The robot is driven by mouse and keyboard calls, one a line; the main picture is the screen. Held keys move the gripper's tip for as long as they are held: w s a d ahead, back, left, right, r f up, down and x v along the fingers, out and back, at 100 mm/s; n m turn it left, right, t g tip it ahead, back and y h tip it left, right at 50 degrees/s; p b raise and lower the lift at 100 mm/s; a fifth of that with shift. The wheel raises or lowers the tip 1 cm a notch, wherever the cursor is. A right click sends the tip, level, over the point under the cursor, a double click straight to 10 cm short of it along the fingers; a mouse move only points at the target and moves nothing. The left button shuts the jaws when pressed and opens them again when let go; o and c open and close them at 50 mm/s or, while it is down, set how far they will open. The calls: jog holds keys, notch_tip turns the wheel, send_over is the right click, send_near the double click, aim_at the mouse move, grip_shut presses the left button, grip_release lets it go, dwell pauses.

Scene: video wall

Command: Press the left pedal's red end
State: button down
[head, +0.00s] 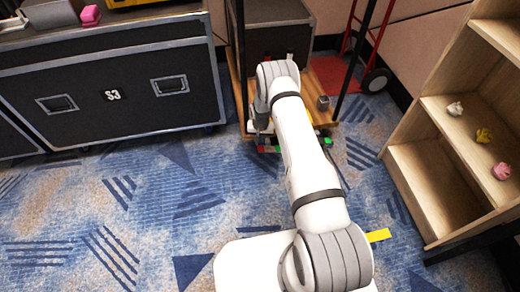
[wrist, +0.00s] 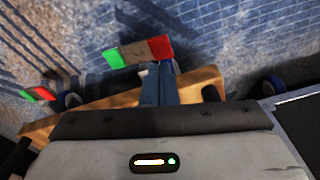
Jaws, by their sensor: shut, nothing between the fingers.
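The left pedal is a low bar with a red end (head: 262,149) and a green end (head: 274,149), on the carpet in front of the wooden cart. In the wrist view, the view is turned round, and its red end (wrist: 159,47) is on the right. My gripper (wrist: 158,68) is shut and empty, its fingertips beside the red end's lower edge in that picture. I cannot tell whether they touch it. A second pedal (wrist: 38,94) lies farther left in the wrist view; its green end (head: 326,140) shows in the head view.
The wooden cart deck (wrist: 105,108) with dark posts and wheels is close to my gripper. A black flight case (head: 110,90) stands at left. The carpet in front is mostly open.

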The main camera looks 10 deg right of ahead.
aim_at(261, 149)
jog(key=shift+w+d+f+b, duration=0.15)
jog(key=shift+f+b, duration=0.65)
jog(key=shift+f, duration=0.8)
jog(key=shift+w+a+f+b, duration=0.1)
jog(key=shift+f+b, duration=0.7)
jog(key=shift+f, duration=0.75)
notch_tip(261, 149, down, 3)
jog(key=b, duration=0.3)
jog(key=shift+r+p, duration=0.3)
jog(key=s, duration=0.1)
jog(key=s+p, duration=0.1)
jog(key=s+r+p, duration=0.1)
jog(key=shift+a, duration=0.35)
